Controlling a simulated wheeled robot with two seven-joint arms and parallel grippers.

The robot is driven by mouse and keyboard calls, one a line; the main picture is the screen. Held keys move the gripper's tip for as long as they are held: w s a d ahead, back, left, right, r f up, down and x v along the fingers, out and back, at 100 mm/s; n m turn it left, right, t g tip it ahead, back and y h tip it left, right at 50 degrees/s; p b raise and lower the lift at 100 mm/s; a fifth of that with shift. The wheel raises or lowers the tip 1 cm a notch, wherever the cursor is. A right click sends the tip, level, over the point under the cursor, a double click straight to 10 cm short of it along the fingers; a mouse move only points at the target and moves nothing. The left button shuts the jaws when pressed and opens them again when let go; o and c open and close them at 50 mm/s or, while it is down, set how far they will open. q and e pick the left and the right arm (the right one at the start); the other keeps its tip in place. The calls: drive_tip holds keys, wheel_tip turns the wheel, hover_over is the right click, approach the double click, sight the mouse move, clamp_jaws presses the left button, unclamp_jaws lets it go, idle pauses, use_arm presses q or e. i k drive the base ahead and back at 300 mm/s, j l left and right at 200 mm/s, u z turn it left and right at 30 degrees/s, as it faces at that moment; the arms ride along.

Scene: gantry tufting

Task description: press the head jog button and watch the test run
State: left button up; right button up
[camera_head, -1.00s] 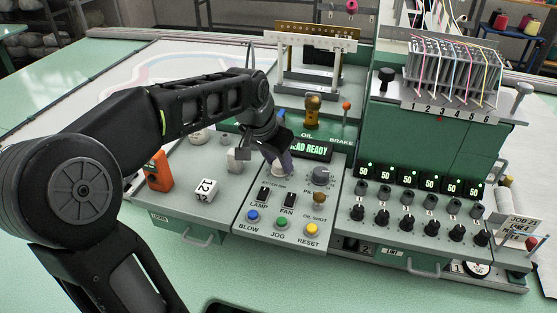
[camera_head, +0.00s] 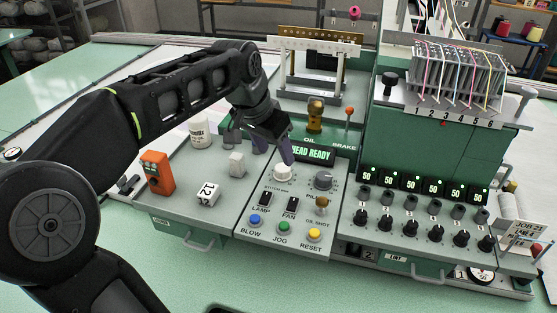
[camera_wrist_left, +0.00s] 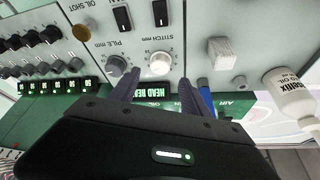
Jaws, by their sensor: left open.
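The green JOG button (camera_head: 284,227) is on the sloped grey panel, between the blue BLOW button (camera_head: 255,219) and the yellow RESET button (camera_head: 314,235). The display (camera_head: 311,152) above reads HEAD READY. My left gripper (camera_head: 273,154) is open and empty, up and back from the JOG button, just behind the white STITCH knob (camera_head: 282,172). In the left wrist view its two fingers (camera_wrist_left: 158,88) are spread, with the STITCH knob (camera_wrist_left: 160,63) just beyond and between them. The JOG button is outside that view.
The LAMP and FAN switches (camera_head: 289,205) and PILE knob (camera_head: 323,180) stand on the same panel. Several black knobs (camera_head: 411,227) are to the right.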

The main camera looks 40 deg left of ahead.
sight(284, 225)
drive_tip(key=k+l, duration=0.8)
drive_tip(key=l, duration=0.15)
